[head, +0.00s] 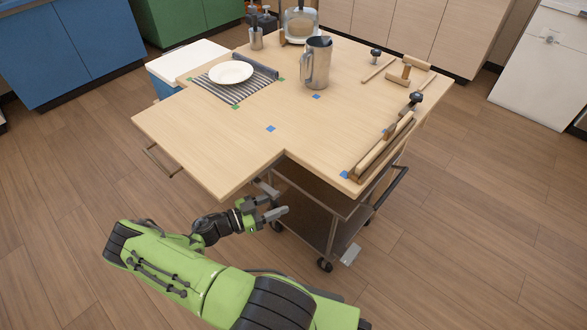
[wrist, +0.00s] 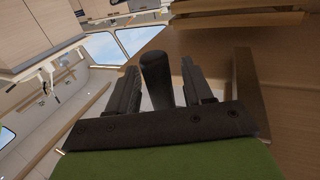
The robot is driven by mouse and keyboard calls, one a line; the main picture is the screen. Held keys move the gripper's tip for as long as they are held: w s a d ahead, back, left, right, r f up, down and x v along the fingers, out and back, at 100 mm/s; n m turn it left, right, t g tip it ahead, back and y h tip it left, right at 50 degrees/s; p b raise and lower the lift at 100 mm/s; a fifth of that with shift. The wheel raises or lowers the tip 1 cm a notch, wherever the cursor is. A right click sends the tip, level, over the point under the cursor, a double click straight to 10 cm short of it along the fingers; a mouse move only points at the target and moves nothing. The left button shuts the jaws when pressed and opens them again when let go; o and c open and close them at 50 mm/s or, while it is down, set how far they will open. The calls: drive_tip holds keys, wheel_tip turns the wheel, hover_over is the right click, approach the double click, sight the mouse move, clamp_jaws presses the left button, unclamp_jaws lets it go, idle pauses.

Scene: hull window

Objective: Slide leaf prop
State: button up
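The table's wooden leaf (head: 200,145) sticks out level at the front left of the cart. My gripper (head: 278,207) is just below and beside the leaf's near corner, by the cart frame. In the wrist view my gripper (wrist: 160,85) has its two dark fingers apart, on either side of a dark round-ended knob (wrist: 156,72). Narrow gaps seem to show beside the knob, so the fingers do not look closed on it. The knob may belong to the leaf prop; its base is hidden behind the gripper. Wooden bars (wrist: 245,85) show under the tabletop at right.
The tabletop (head: 310,130) carries a metal pitcher (head: 317,65), a white plate (head: 231,72) on a striped mat (head: 215,90), and clamps with wooden bars (head: 380,150) along the right edge. A lower shelf (head: 310,205) and casters are close to my gripper. The floor around is clear.

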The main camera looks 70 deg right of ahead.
drive_tip(key=v, duration=0.7)
idle(0.4)
idle(0.6)
